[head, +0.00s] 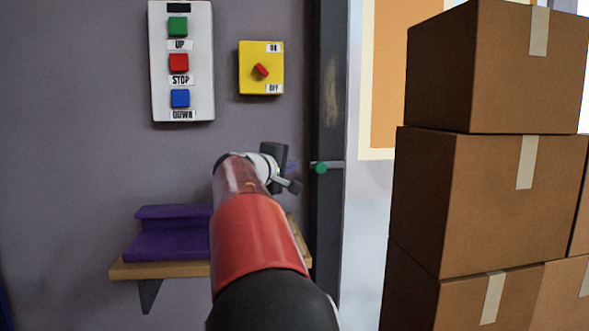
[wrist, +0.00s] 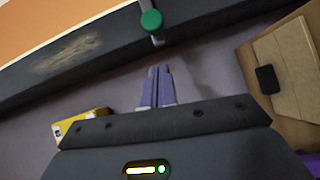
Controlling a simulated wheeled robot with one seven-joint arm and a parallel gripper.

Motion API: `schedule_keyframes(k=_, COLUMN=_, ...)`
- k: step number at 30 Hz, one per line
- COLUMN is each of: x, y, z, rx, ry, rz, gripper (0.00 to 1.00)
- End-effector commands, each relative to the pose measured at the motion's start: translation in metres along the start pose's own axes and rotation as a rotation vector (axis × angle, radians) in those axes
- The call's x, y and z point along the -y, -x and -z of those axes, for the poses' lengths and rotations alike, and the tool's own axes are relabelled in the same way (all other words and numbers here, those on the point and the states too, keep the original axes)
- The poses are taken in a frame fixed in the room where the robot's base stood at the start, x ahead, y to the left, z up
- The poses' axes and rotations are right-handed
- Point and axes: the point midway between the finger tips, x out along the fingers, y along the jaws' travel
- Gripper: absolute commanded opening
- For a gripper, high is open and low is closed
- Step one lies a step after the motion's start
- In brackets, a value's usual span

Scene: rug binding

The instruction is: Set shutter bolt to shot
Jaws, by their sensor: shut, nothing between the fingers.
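The shutter bolt is a thin pale metal rod with a round green knob (head: 320,168), lying level across the dark upright rail (head: 328,90). The green knob also shows at the top of the wrist view (wrist: 151,20), with the rod passing beneath it. My gripper (head: 291,166) is just left of the bolt in the head view, mostly hidden behind my wrist. In the wrist view its two purple-grey fingers (wrist: 157,70) are together and empty, pointing towards the rod and apart from the knob. I cannot tell how far the rod reaches past the rail.
A yellow ON/OFF switch box (head: 261,68) and an UP/STOP/DOWN button panel (head: 181,60) are on the wall above. A wooden shelf (head: 190,270) with a folded purple piece (head: 165,246) is below left. Stacked cardboard boxes (head: 485,195) stand close on the right.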

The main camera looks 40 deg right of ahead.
Motion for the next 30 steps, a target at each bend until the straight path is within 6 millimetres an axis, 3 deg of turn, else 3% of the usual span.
schedule_keyframes(k=1, x=0.003, y=0.016, z=0.000, rx=-0.010, ry=-0.007, rz=0.000, gripper=0.00)
schedule_keyframes(k=6, x=0.003, y=0.054, z=0.000, rx=-0.009, ry=-0.005, rz=0.001, gripper=0.00)
schedule_keyframes(k=12, x=0.001, y=0.083, z=0.000, rx=-0.006, ry=-0.004, rz=0.001, gripper=0.00)
schedule_keyframes(k=18, x=0.001, y=0.091, z=-0.001, rx=-0.004, ry=-0.003, rz=0.000, gripper=0.00)
schedule_keyframes(k=30, x=0.000, y=0.091, z=0.000, rx=-0.004, ry=-0.003, rz=0.000, gripper=0.00)
